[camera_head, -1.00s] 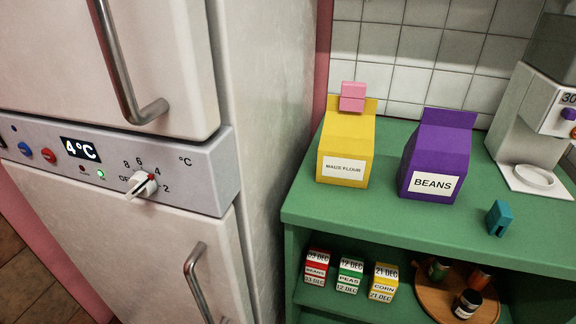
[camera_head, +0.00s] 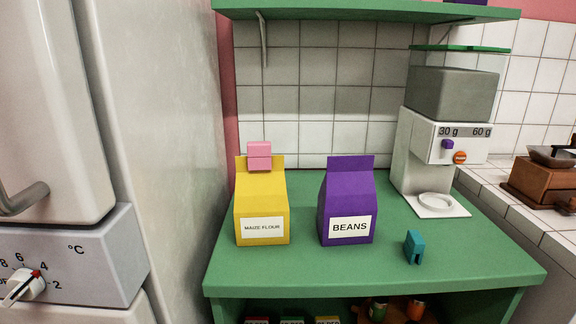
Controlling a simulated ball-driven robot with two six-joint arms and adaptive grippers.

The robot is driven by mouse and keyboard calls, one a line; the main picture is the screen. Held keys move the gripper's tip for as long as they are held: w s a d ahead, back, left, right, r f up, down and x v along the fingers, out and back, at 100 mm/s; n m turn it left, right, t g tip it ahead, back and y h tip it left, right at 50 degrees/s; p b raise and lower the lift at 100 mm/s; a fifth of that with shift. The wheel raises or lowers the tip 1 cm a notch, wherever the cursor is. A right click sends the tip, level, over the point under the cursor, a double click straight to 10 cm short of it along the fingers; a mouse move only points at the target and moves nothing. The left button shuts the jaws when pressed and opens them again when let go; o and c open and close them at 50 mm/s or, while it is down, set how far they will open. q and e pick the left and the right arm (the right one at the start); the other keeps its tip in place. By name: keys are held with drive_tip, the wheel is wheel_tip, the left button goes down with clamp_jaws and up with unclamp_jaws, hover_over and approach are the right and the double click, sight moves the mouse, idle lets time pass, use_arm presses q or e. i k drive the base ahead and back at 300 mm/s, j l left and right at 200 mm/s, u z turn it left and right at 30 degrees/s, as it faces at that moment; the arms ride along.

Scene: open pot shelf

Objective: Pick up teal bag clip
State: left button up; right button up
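The teal bag clip (camera_head: 413,247) stands on the green shelf top (camera_head: 300,275), near its front edge and toward the right. It is to the right of the purple beans bag (camera_head: 347,201), apart from it. A pink clip (camera_head: 260,156) sits on the top fold of the yellow maize flour bag (camera_head: 261,207), left of the beans bag. Neither of my grippers shows in the view.
A white dispenser (camera_head: 447,137) with a grey hopper stands at the back right. A green upper shelf (camera_head: 370,11) overhangs the back. The fridge (camera_head: 165,120) fills the left side. The shelf top around the teal clip is clear.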

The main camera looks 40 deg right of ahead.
sight(415, 245)
drive_tip(key=k+z, duration=0.2)
drive_tip(key=z, duration=1.65)
